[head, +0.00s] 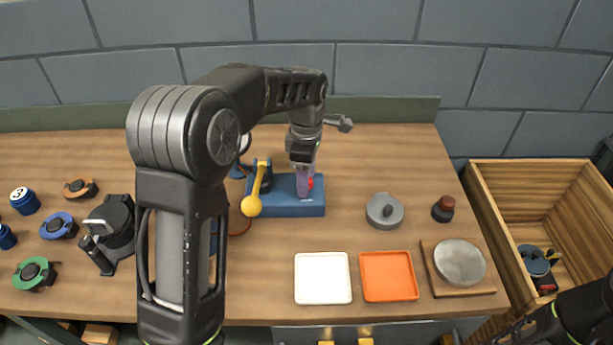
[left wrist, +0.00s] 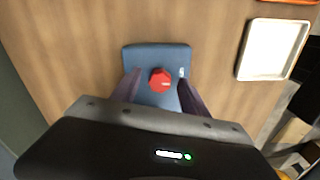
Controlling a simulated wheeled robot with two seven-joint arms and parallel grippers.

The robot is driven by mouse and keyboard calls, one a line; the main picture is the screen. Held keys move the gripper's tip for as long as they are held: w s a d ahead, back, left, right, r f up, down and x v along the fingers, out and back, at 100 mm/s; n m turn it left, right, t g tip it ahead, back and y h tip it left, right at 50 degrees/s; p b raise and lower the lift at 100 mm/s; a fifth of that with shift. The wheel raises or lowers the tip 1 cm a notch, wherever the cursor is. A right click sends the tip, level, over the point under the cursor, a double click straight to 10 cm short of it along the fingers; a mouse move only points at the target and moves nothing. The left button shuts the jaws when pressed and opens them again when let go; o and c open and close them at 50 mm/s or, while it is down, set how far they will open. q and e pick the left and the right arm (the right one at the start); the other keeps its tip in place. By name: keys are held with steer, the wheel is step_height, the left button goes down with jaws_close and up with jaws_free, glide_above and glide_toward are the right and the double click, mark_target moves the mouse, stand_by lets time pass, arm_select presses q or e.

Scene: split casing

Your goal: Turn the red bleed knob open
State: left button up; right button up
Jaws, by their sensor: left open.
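The red bleed knob (left wrist: 160,80) is a faceted red knob on a blue block (left wrist: 157,53). In the head view the knob (head: 311,183) is partly hidden by my left gripper (head: 304,184), which points down over the blue block (head: 312,209). In the left wrist view the two fingers of my left gripper stand open on either side of the knob, with visible gaps. Whether the fingertips are level with the knob is hard to tell. My right arm shows only at the lower right corner of the head view; its gripper is out of frame.
A yellow-handled lever (head: 256,190) stands left of the knob. A grey lidded part (head: 384,211), a white tray (head: 323,279) and an orange tray (head: 389,276) lie to the right and front. A wooden crate (head: 490,200) stands at the far right.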

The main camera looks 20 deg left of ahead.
arm_select(q)
steer(key=shift+r, duration=0.1)
step_height(320, 180, up, 8)
steer(key=shift+f+b, duration=0.2)
steer(key=shift+b, duration=0.2)
stand_by(0.4)
